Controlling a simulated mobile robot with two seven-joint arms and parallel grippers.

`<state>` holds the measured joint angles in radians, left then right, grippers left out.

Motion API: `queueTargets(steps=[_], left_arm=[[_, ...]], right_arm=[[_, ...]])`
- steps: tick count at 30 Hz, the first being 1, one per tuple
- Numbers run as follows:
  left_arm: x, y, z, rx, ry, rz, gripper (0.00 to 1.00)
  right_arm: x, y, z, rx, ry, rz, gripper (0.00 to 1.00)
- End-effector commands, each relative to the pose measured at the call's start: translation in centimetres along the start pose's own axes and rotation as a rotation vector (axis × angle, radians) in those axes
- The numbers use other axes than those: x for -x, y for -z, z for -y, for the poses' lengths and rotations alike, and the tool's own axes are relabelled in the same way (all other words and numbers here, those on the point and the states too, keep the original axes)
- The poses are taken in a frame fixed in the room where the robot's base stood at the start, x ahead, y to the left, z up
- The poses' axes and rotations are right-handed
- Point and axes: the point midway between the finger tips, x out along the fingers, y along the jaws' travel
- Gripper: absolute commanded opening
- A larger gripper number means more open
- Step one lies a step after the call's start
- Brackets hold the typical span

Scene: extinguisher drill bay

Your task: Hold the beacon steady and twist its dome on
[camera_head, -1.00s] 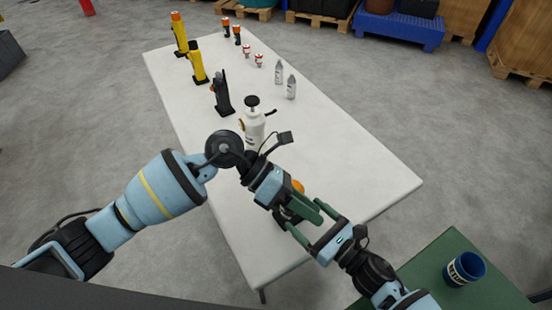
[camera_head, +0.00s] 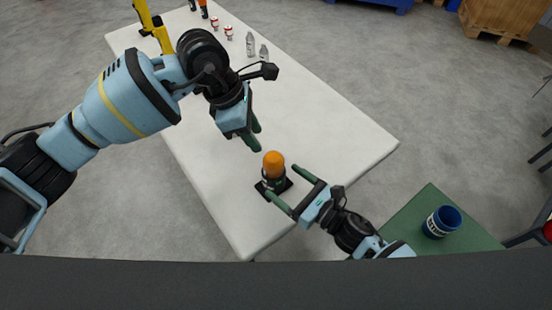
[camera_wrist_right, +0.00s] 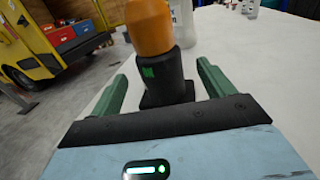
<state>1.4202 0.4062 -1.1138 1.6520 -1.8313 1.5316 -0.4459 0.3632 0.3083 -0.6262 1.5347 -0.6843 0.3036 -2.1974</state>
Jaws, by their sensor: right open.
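The beacon stands upright on the white table. Its orange dome (camera_head: 274,160) sits on top of a dark body (camera_head: 273,182) with a square black foot. In the right wrist view the dome (camera_wrist_right: 150,27) rests on the black body (camera_wrist_right: 166,78), which has a green mark. I cannot tell whether the dome is screwed down. My right gripper (camera_head: 283,181) is open, its green fingers on either side of the body with gaps visible in the wrist view. My left gripper (camera_head: 254,136) is open and empty, above and left of the dome, apart from it.
The white table (camera_head: 335,135) is clear right of the beacon. Small red-white items (camera_head: 228,32), grey bottles (camera_head: 250,44) and yellow devices (camera_head: 163,38) stand at its far end. A green table (camera_head: 465,230) with a blue cup (camera_head: 442,221) is at right.

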Motion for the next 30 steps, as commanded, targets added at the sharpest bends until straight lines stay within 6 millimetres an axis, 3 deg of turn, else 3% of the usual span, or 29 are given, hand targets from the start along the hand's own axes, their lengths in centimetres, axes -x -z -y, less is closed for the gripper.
queueTargets(steps=[13,26,30], left_arm=[[0.0,0.0,0.0,0.001,0.001,0.002,0.36],[0.0,-0.1,0.0,0.001,0.001,0.002,0.36],[0.0,-0.1,0.0,0.001,0.001,0.002,0.36]], right_arm=[[-5.9,-0.1,-0.1,-0.001,-0.001,0.001,0.81],[-6.8,-0.1,-0.1,0.001,-0.001,0.001,0.81],[-6.8,-0.1,-0.1,0.001,-0.001,0.001,0.64]])
